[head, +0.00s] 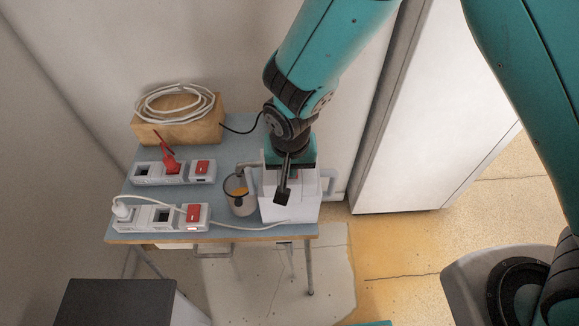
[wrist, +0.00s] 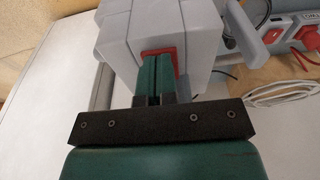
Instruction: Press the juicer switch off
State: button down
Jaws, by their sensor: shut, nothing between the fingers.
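The juicer (head: 305,208) is a pale grey-white, blocky machine at the right end of the blue table. Its body also fills the upper middle of the wrist view (wrist: 120,45). A red switch (wrist: 177,66) shows on its face there, mostly covered by my fingers. My gripper (head: 283,198) is shut and empty at the juicer. In the wrist view, its teal fingertips (wrist: 157,58) lie over the red switch. They look very close to it or touching; I cannot tell which. Whether the switch is pressed in is hidden.
A glass with orange juice (head: 239,204) stands just left of the juicer. Two power strips, the rear (head: 143,173) and the front (head: 160,216), carry red switches and plugs. A white cable coil (head: 172,101) lies on a wooden box (head: 180,130). A white cabinet (head: 420,130) stands right.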

jog(key=shift+r, duration=0.1)
jog(key=shift+r+p, duration=2.5)
jog(key=shift+r, duration=0.95)
jog(key=shift+d+r, duration=0.1)
jog(key=shift+r, duration=0.1)
jog(key=s+d+r+n+g+y+b, duration=0.1)
jog(key=s+d+r+n+y+b, duration=0.1)
jog(key=s, duration=0.6)
jog(key=s+d+r+n+y+b, duration=0.2)
jog(key=s+d+r+n+b, duration=0.3)
jog(key=r, duration=0.6)
jog(key=s+d+b, duration=0.2)
jog(key=s+d, duration=0.1)
jog(key=d, duration=0.1)
jog(key=shift+d+g, duration=0.2)
jog(key=shift+g, duration=0.2)
